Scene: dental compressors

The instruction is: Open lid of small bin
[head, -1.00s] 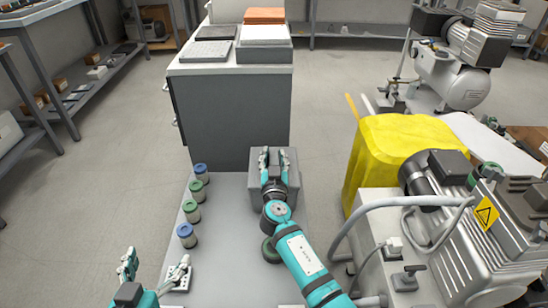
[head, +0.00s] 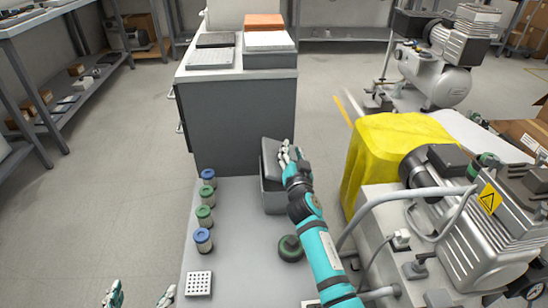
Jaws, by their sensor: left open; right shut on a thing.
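The small grey bin (head: 274,200) stands on the light grey worktop, in front of the dark cabinet. Its lid (head: 271,158) is raised and tilted up toward the back, with a gap over the bin's front. My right gripper (head: 287,152) is shut on the lid at its right side; the exact grip is partly hidden by the fingers. The bin's inside can hardly be made out. My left gripper (head: 140,293) is open and empty at the bottom left, its fingers apart, away from the bin.
Several small jars with blue and green lids (head: 204,216) stand in a row left of the bin. A round green-topped object (head: 290,248) sits by my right arm. A white perforated block (head: 199,284) lies at front left. A compressor (head: 470,240) and yellow cover (head: 385,150) crowd the right.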

